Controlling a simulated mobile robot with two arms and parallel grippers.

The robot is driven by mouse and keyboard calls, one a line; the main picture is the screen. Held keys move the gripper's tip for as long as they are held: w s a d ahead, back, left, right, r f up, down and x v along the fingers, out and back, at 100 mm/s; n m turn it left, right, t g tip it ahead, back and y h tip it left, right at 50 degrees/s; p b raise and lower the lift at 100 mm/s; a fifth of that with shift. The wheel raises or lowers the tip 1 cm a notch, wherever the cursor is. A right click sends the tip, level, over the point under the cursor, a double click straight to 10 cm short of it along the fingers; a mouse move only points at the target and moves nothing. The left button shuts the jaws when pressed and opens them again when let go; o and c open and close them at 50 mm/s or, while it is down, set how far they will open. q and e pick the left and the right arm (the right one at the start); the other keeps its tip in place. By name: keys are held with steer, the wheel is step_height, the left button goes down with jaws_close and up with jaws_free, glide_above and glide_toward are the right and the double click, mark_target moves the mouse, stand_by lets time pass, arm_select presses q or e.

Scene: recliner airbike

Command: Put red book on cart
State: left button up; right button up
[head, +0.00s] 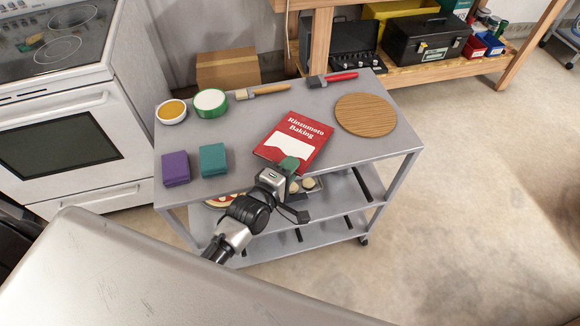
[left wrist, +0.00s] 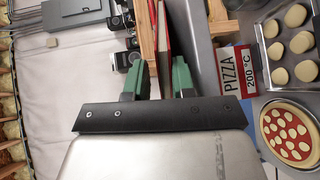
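The red book (head: 293,141), with a white title and a white lower part on its cover, is over the middle of the grey cart's top (head: 228,137), cover up. Its edge shows as a thin red strip in the left wrist view (left wrist: 164,35). My left gripper (head: 287,168) has its green fingers on either side of the book's near edge, and the left wrist view shows the book between the fingertips (left wrist: 166,75). The book lies roughly along the cart top; I cannot tell whether it touches it. My right gripper is in neither view.
A pizza (left wrist: 288,132) and a dough tray (left wrist: 290,45) are on a lower shelf.

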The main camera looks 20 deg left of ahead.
arm_select(q)
steer(key=shift+r, duration=0.2)
steer(key=shift+s, duration=0.1)
steer(key=f+p+v, duration=0.1)
steer(key=p+v, duration=0.3)
steer(key=v, duration=0.4)
steer(key=shift+s, duration=0.5)
stand_by(0.7)
steer(key=shift+d+r, duration=0.1)
steer(key=o, duration=0.6)
steer(key=shift+c, duration=0.2)
steer(key=shift+s, duration=0.1)
